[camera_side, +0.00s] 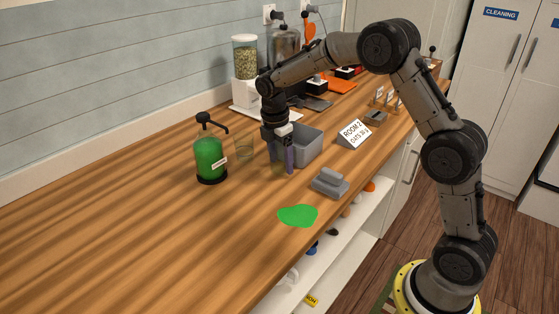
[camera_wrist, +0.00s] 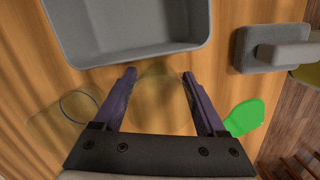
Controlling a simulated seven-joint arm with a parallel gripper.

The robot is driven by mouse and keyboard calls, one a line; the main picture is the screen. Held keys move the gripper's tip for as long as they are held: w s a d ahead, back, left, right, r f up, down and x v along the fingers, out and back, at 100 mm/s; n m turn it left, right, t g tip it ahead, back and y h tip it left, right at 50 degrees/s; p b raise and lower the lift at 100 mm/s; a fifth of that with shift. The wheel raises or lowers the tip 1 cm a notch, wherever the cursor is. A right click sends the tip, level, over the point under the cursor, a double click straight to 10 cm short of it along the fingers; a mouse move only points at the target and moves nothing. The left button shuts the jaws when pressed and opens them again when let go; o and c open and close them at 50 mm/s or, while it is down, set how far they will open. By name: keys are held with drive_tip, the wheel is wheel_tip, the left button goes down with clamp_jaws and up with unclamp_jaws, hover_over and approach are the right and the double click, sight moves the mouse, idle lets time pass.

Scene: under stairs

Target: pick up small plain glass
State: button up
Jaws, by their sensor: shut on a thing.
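My gripper (camera_wrist: 159,74) points down at the counter, its purple fingers on either side of a clear plain glass (camera_wrist: 158,104). The glass is faint and see-through, and I take the fingers to be shut on it. In the side view my gripper (camera_side: 285,163) is low over the wooden counter, in front of the grey bin. The held glass is barely visible there, and I cannot tell whether its base touches the counter. A second clear glass (camera_side: 243,147) stands to the left; in the wrist view this glass (camera_wrist: 78,108) shows a bluish rim.
The grey bin (camera_wrist: 75,40) is close beyond my fingers. A green pump bottle (camera_side: 209,160) stands left of the second glass. A green puddle (camera_side: 298,215), a grey block (camera_side: 328,183) and a sign (camera_side: 354,133) are near the front edge. The left counter is clear.

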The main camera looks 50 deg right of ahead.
sight(280, 149)
drive_tip(key=shift+w+r, duration=0.1)
drive_tip(key=shift+r, duration=0.35)
wheel_tip(280, 149, up, 2)
drive_tip(key=shift+r, duration=0.1)
drive_tip(key=s+r, duration=0.3)
drive_tip(key=s, duration=0.1)
drive_tip(key=s+a+r, duration=0.1)
drive_tip(key=s+r, duration=0.2)
drive_tip(key=s, duration=0.2)
drive_tip(key=s+a+r, duration=0.1)
drive_tip(key=s+r, duration=0.3)
drive_tip(key=s, duration=0.1)
drive_tip(key=o, duration=1.1)
drive_tip(key=shift+c, duration=0.2)
clamp_jaws()
